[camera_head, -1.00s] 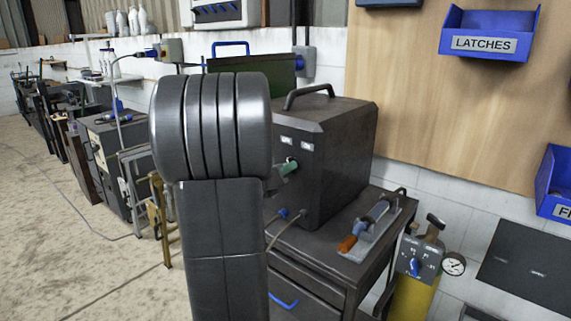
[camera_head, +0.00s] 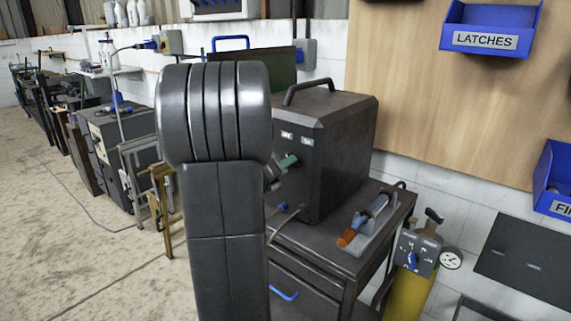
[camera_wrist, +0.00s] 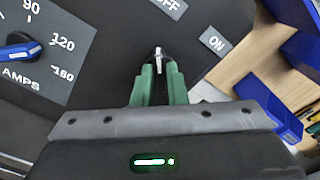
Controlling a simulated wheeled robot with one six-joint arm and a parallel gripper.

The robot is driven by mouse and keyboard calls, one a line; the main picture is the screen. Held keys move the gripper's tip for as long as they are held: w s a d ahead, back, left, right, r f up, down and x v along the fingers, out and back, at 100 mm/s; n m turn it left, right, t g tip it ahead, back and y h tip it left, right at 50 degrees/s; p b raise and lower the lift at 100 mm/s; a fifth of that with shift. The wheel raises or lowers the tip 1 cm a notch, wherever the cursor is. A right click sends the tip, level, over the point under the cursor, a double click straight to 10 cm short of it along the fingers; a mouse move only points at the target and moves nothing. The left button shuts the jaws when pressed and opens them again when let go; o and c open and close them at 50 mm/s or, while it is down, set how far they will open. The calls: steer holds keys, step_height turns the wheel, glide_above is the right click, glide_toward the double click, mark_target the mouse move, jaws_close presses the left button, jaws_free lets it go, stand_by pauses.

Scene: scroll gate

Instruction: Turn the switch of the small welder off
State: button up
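The small welder (camera_head: 340,150) is a dark box with a top handle, standing on a dark cabinet. Its front shows two small white labels. In the wrist view, the welder's panel carries an OFF label (camera_wrist: 170,5) and an ON label (camera_wrist: 214,42). A small metal toggle switch (camera_wrist: 158,58) stands below and left of them. My gripper (camera_wrist: 159,70) has green fingers close together, with their tips at either side of the switch. I cannot tell whether they touch it. In the head view, my gripper (camera_head: 287,161) is at the welder's front, partly hidden by my arm.
A blue amps knob (camera_wrist: 18,50) is left of the switch. A yellow gas cylinder (camera_head: 407,295) stands to the right. Blue bins (camera_head: 490,28) hang on the wooden board.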

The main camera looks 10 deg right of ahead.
steer(key=o, duration=0.4)
steer(key=shift+o, duration=0.2)
steer(key=b+v, duration=0.1)
steer(key=v, duration=1.3)
steer(key=shift+d, duration=0.15)
steer(key=p+x, duration=0.1)
steer(key=x, duration=1.2)
steer(key=shift+w+d, duration=0.25)
steer(key=shift+w, duration=0.05)
